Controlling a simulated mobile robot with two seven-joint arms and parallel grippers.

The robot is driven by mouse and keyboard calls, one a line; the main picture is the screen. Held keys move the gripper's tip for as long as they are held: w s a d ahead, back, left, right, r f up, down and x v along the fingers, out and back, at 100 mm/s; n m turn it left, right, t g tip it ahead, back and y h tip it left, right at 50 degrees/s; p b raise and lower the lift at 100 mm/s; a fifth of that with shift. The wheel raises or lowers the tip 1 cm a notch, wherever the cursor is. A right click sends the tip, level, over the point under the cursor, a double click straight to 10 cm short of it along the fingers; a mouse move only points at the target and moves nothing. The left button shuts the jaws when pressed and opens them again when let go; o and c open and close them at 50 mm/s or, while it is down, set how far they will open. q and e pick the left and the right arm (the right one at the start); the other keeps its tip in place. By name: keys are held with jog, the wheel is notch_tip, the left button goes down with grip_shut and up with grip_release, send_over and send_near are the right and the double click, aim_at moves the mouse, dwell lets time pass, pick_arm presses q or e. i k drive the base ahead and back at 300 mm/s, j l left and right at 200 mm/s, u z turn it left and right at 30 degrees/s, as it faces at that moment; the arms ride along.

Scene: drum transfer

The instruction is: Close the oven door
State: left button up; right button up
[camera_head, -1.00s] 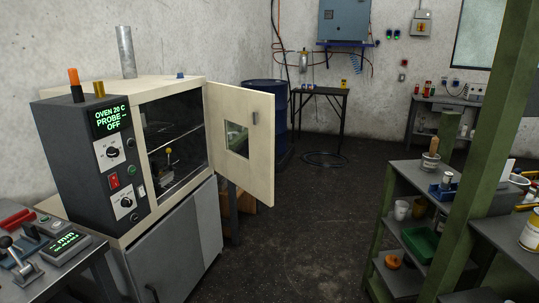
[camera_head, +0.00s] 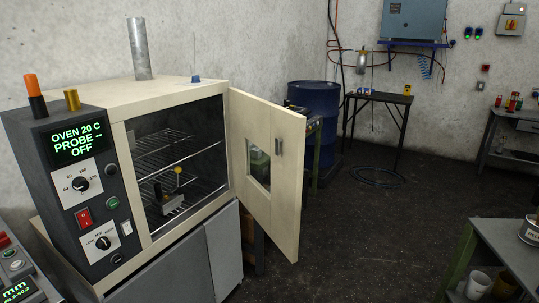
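The oven (camera_head: 180,88) stands at the left on a grey cabinet, with a dark control panel showing "OVEN 20 C PROBE -- OFF". Its cream door (camera_head: 279,200) is hinged at the right side of the opening and stands wide open, swung out toward the right. The door has a small window and a dark handle (camera_head: 279,147). Inside the oven are wire racks (camera_head: 175,150) and a small device with a yellow knob (camera_head: 179,172). Neither of my grippers shows in the head view.
A blue drum (camera_head: 315,100) and a small black table (camera_head: 379,97) stand behind the door near the back wall. A shelf unit (camera_head: 510,250) is at the lower right. The dark floor (camera_head: 385,230) between the door and shelf is clear.

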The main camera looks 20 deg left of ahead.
aim_at(255, 120)
jog(key=i+l+u, duration=0.1)
jog(key=i+u, duration=0.3)
jog(key=i+l+u, duration=0.3)
jog(key=i+u, duration=0.15)
jog(key=i+l+u, duration=0.85)
jog(key=l, duration=0.15)
jog(key=i+l+u, duration=0.2)
jog(key=l+u, duration=0.2)
jog(key=l, duration=0.2)
